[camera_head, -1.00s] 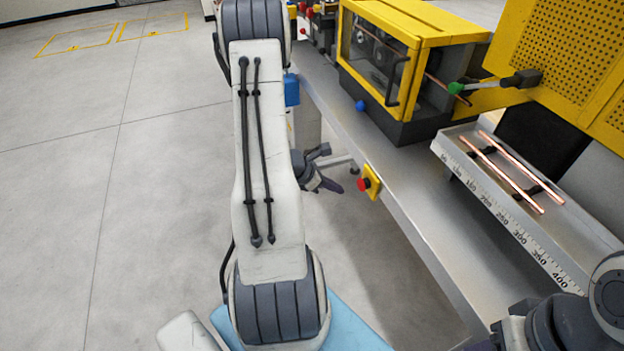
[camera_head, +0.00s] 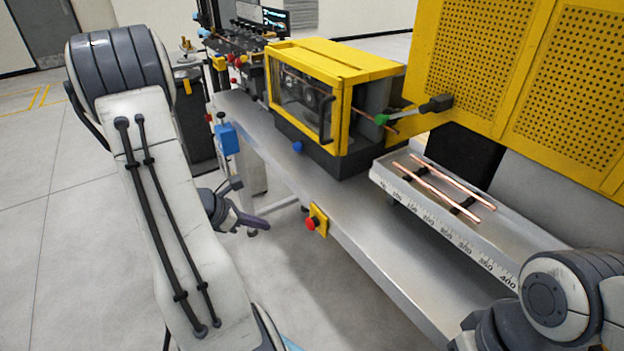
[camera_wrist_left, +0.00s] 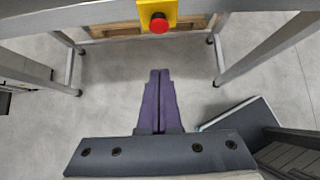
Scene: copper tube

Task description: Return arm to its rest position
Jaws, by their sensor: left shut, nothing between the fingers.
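My left gripper (camera_head: 252,222) hangs in front of the bench, below its top and left of the red emergency button. In the left wrist view, the left gripper (camera_wrist_left: 159,75) has its two purple fingers together with nothing between them, over the grey floor. My left arm's pale link fills the left of the head view. My right arm shows at the lower right of the head view; its fingers are out of view. Two copper tubes (camera_head: 445,190) lie across dark supports on the ruled tray (camera_head: 536,240).
The steel bench (camera_head: 372,262) runs diagonally, with a red button on a yellow plate (camera_head: 318,220) on its front edge; the button also shows in the left wrist view (camera_wrist_left: 158,22). A yellow machine (camera_head: 335,62) stands on the bench. The floor at left is open.

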